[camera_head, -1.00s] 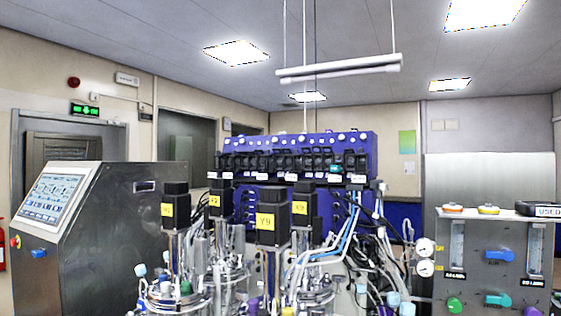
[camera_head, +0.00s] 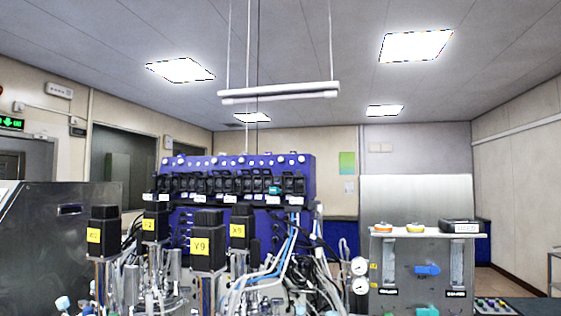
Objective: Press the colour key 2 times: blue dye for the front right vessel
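The bioreactor group stands left of centre, with black motor heads carrying yellow labels: one reads Y9 (camera_head: 207,246), another X9 (camera_head: 240,233). Two more black heads, the far left one (camera_head: 103,236) and the one beside it (camera_head: 155,224), have labels too small to read surely. The vessels below are mostly cut off by the bottom edge and hidden by tubing, so I cannot tell which is the front right one. A small dark panel with coloured keys (camera_head: 495,306) shows at the bottom right, partly cut off. Neither of my grippers is in view.
A blue pump rack (camera_head: 240,170) stands behind the vessels. A steel cabinet (camera_head: 50,245) is at the left. The floor at the far right looks open.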

